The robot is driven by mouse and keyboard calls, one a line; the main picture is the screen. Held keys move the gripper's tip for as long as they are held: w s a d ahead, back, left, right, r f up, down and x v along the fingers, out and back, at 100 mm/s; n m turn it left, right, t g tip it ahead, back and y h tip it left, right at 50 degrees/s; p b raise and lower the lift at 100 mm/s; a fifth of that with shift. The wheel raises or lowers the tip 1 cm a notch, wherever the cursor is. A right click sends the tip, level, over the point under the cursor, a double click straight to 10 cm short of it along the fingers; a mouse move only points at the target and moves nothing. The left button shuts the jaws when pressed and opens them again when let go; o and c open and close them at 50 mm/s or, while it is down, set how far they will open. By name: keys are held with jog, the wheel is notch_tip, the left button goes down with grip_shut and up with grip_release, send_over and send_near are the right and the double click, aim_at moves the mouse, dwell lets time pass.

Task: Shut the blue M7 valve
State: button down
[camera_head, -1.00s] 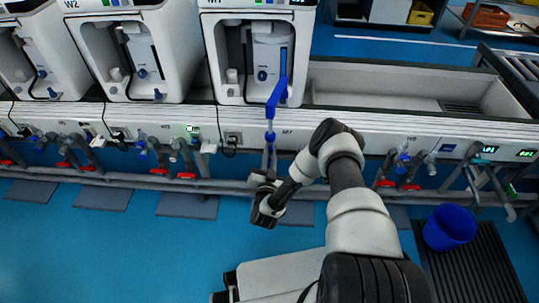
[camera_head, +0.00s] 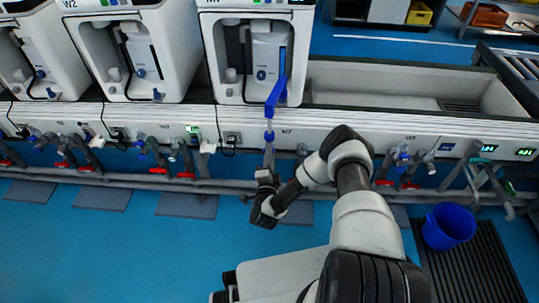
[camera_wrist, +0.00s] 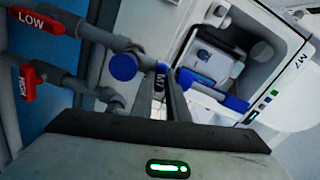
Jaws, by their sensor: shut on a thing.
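The M7 station (camera_head: 260,60) is the white machine at top centre, with blue fittings (camera_head: 269,137) on the pipe below it. My gripper (camera_head: 268,168) is at that pipe, below the front panel. In the wrist view my gripper (camera_wrist: 160,72) reaches up with its fingers close together on a small blue part, the M7 valve (camera_wrist: 161,67), mostly hidden by the fingers. A round blue knob (camera_wrist: 123,66) sits just left of the fingertips, and a blue spout piece (camera_wrist: 186,79) is to the right.
Red LOW (camera_wrist: 40,20) and HIGH (camera_wrist: 28,84) handles sit on grey pipes left of my gripper. Similar valves and pipes line the panel on both sides. A blue bucket (camera_head: 448,226) stands on a dark mat at right. Blue floor is open in front.

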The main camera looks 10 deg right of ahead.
jog(key=shift+w+d+m, duration=0.1)
jog(key=shift+m, duration=1.4)
jog(key=c, duration=1.7)
grip_release()
